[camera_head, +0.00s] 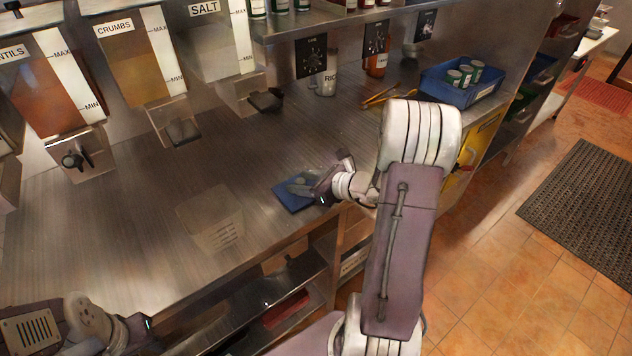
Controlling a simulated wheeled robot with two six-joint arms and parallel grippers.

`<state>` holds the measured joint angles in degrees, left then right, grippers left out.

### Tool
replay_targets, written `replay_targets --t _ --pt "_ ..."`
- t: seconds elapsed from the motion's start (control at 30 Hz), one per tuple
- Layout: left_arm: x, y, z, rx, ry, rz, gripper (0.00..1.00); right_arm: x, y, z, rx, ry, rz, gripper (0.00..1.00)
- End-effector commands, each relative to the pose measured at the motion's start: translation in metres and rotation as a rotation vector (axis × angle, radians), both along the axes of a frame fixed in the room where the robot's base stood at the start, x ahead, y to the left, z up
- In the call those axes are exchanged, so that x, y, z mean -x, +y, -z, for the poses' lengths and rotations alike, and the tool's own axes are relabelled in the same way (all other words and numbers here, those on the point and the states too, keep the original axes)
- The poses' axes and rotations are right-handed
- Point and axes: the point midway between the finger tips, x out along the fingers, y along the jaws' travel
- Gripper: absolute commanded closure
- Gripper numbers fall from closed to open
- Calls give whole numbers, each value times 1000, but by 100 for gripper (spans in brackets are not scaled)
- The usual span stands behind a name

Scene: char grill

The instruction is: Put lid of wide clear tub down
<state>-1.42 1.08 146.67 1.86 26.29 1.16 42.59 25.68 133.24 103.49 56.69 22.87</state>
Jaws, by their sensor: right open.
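A flat blue square piece (291,198), which looks like a lid, lies at the front edge of the steel counter. A faint, see-through rectangular shape (208,216) with small print is on the counter to its left; it looks like the wide clear tub, but its outline is hard to make out. My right gripper (315,184) is open, at the right side of the blue piece and partly covering it. Whether they touch I cannot tell. My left gripper (140,332) is low at the left bottom edge, away from both; its fingers are not clear.
Wall dispensers for crumbs (140,62) and salt (221,42) hang over the counter's back left. A blue crate (460,84) with several green-labelled cans stands at the back right, near yellow tongs (388,95). Shelves are below the counter. The left counter is mostly clear.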

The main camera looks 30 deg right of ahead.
Motion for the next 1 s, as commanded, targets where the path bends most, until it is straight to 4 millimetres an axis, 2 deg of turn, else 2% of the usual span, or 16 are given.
replay_targets --t 0.4,0.53,0.73,0.77,0.87,0.9,1.0 --pt "0 0 -15 0 0 0 64 78 -34 -43 2 -1 8 53" --pt "0 0 -17 0 0 0 64 91 -38 -49 1 0 4 53" --pt "0 0 -16 0 0 0 64 95 -35 -49 6 5 -14 53" --pt "0 0 -16 0 0 0 64 95 -30 -47 18 13 -39 53" --pt "0 0 -16 0 0 0 64 104 17 -28 131 78 -268 53" --pt "0 0 -16 0 0 0 64 115 43 -15 220 113 -430 53" --pt "0 0 -16 0 0 0 64 155 92 18 506 161 -901 53"
